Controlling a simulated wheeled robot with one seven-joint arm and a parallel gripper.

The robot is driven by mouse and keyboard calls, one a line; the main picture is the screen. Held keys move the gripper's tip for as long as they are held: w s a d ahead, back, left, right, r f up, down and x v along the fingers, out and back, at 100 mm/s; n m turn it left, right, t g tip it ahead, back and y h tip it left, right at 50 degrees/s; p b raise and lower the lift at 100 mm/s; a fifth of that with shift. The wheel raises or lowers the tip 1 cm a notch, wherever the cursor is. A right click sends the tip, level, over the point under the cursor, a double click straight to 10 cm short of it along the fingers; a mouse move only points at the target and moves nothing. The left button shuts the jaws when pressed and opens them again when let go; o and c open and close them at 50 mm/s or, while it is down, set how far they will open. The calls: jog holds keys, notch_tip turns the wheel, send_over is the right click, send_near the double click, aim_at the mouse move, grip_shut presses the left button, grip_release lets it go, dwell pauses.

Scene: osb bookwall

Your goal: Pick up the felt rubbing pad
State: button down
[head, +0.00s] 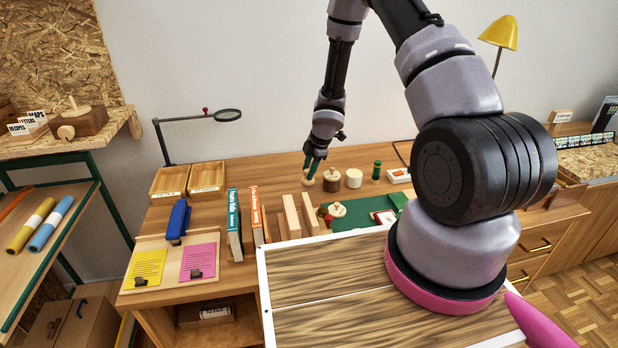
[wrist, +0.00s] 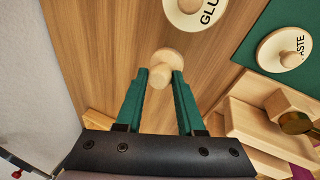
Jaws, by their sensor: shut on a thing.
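My gripper (head: 311,170) is over the back of the wooden desk, pointing down. In the wrist view its two green fingers (wrist: 161,73) are shut on a small pale wooden piece with a rounded knob, which I take to be the felt rubbing pad (wrist: 167,64). In the head view the pad (head: 308,181) shows as a pale shape just under the fingertips. No felt surface is visible, and I cannot tell whether its underside touches the desk.
A pot marked GLUE (wrist: 193,10) is close by, and a lid marked PASTE (wrist: 284,50) lies by the green mat (head: 360,217). Upright wooden blocks (head: 291,214) and books (head: 234,222) stand in front and left. Bare desk lies left of the gripper.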

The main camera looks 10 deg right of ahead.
notch_tip(320, 180, up, 2)
jog(key=shift+w+d+r, duration=0.1)
jog(key=shift+d, duration=0.05)
jog(key=shift+s+r, duration=0.15)
jog(key=shift+s, duration=0.05)
jog(key=shift+w+r, duration=0.1)
jog(key=shift+r, duration=2.05)
